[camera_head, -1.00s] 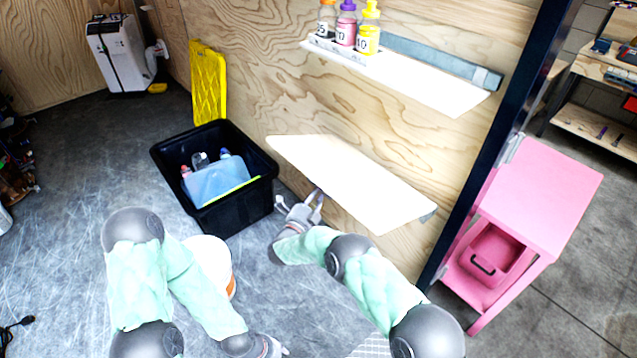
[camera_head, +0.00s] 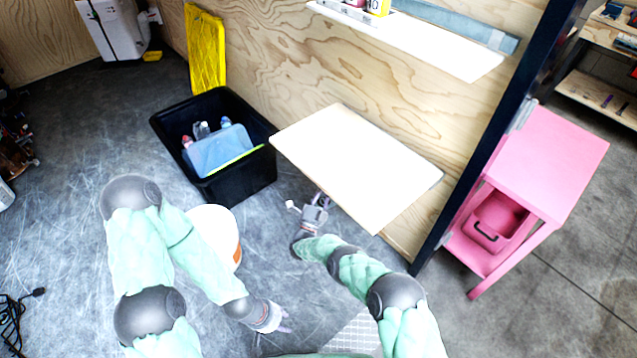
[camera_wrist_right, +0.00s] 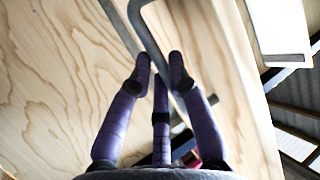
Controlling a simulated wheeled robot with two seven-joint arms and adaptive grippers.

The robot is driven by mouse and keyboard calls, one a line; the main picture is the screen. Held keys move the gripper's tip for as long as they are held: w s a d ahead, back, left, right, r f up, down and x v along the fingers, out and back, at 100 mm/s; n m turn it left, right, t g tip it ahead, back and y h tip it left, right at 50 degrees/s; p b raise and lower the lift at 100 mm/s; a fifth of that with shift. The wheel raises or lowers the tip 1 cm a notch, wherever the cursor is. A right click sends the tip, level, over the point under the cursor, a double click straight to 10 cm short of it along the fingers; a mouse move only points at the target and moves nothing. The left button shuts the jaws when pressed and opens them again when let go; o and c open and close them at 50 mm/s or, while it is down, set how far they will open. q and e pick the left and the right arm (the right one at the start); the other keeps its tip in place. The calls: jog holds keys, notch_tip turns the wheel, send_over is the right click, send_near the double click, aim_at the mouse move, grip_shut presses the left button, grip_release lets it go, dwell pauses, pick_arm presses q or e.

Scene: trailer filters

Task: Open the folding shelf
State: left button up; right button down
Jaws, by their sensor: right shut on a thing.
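The folding shelf (camera_head: 355,170) is the lower pale board on the plywood wall in the head view. It stands out from the wall with its top face showing; its exact tilt is hard to tell. My right gripper (camera_head: 319,201) is at its front edge, partly below the board. In the right wrist view, the right fingers (camera_wrist_right: 161,75) are close together at a bent grey metal bar (camera_wrist_right: 148,35) of the shelf, and are shut on it. My left gripper (camera_head: 280,325) hangs low over the floor, away from the shelf; its fingers are too small to read.
An upper shelf (camera_head: 440,45) with bottles is above. A black bin (camera_head: 235,185) with bottles and a yellow lid (camera_head: 205,50) stand left of the folding shelf. A white bucket (camera_head: 215,228) is near my left arm. A dark post (camera_head: 490,150) and pink cart (camera_head: 550,160) are at right.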

pick_arm(q)
jog(key=shift+s+a, duration=0.1)
jog(key=shift+a, duration=0.4)
pick_arm(e)
jog(key=shift+w+d+f+h, duration=0.15)
jog(key=shift+w+d+h, duration=0.1)
jog(key=shift+d, duration=0.15)
jog(key=shift+w+d+f+h, duration=0.1)
jog(key=shift+d+h, duration=0.15)
jog(key=shift+d, duration=0.15)
jog(key=shift+a+f+t, duration=0.1)
jog(key=shift+f+t, duration=0.1)
jog(key=shift+t, duration=0.1)
jog(key=c, duration=1.5)
grip_release()
jog(key=o, duration=0.4)
jog(key=shift+f, duration=0.25)
jog(key=shift+c, duration=0.2)
pick_arm(q)
jog(key=shift+w, duration=0.2)
pick_arm(e)
jog(key=shift+f, duration=0.1)
